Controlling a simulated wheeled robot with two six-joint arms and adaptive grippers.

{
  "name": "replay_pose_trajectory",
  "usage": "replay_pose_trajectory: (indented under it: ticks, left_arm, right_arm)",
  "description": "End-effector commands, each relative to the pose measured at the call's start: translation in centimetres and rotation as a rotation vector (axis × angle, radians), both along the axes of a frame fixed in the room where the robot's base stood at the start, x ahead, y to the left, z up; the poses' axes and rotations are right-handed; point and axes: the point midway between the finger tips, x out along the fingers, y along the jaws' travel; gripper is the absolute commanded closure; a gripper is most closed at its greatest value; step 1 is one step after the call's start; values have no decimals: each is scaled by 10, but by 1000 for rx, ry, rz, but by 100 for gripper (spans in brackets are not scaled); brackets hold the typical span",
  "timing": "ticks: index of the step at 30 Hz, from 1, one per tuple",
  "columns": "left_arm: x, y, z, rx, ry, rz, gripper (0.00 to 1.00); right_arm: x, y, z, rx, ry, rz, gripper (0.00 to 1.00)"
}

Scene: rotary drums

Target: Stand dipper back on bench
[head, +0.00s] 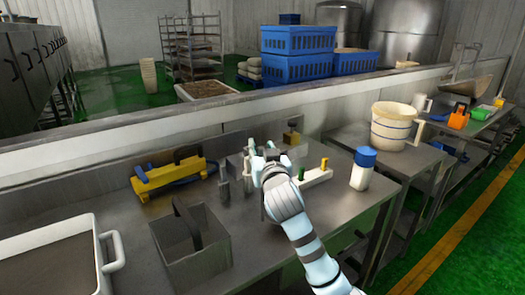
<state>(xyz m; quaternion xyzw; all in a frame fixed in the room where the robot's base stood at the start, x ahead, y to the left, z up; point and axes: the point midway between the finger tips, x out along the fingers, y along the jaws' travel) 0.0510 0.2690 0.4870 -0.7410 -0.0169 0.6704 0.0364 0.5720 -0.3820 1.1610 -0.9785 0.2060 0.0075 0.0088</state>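My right gripper (262,157) is over the middle of the steel bench (300,235), pointing away from me; its own wrist hides most of its fingers and whatever is between them. I cannot tell whether it holds anything. No dipper can be picked out with certainty. A grey metal open box with a dark upright handle (190,245) stands on the bench to the left of the gripper. A small grey upright tool with a dark handle (223,183) is just left of the gripper. My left gripper is not in view.
A yellow-and-blue device (168,178) lies at the back left, and a white tray (60,262) at the front left. A white rack with coloured handles (315,177) and a blue-capped bottle (362,168) are to the right. A cream jug (393,127) stands farther right.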

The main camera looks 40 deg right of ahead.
Motion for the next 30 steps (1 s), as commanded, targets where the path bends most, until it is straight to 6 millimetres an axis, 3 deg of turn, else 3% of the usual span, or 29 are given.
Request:
replay_pose_trajectory:
  ticks: [5, 15, 18, 30]
  left_arm:
    - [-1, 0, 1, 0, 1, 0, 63]
    - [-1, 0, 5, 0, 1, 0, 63]
    - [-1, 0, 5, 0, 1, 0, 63]
    - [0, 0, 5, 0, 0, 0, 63]
  right_arm:
    - [-11, 5, 3, -1, -1, 1, 68]
    - [-89, 40, 5, 1, -2, 1, 68]
    - [-103, 46, 5, 1, -1, 1, 68]
    - [-110, 48, 5, 1, 0, -1, 68]
